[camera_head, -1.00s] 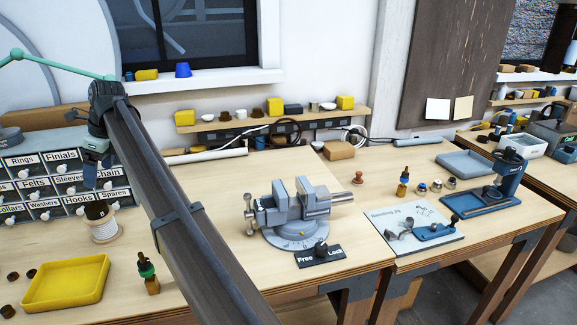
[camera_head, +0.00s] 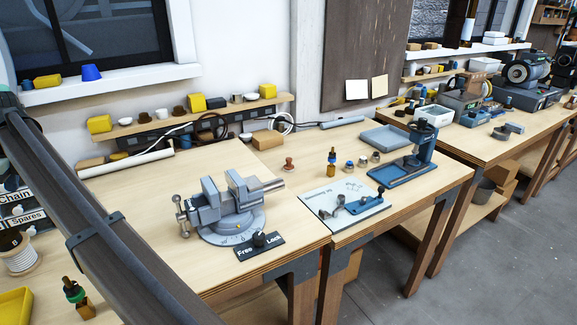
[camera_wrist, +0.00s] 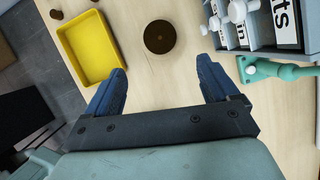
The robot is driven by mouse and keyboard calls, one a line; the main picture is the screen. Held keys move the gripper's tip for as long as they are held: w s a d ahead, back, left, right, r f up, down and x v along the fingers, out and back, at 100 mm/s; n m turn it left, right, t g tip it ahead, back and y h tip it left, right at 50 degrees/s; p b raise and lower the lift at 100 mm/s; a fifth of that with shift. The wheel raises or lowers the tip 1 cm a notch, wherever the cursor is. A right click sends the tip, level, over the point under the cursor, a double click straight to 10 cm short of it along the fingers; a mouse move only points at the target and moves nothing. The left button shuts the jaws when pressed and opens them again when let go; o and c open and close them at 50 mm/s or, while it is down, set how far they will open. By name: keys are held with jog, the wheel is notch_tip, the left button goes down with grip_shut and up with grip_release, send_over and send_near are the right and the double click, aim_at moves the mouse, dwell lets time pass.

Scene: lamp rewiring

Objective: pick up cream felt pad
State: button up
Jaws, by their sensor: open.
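I cannot make out a cream felt pad in either view. My gripper (camera_wrist: 162,68) shows in the wrist view with its two blue fingers spread apart and nothing between them. In the head view my gripper is out of the picture, and only my arm crosses the left side.
A teal lamp arm (camera_wrist: 280,70) is at the right. In the head view, a white spool (camera_head: 20,258), dropper bottle (camera_head: 75,294) and vise (camera_head: 228,207) stand on the bench.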

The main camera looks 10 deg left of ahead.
jog(key=shift+c, duration=1.3)
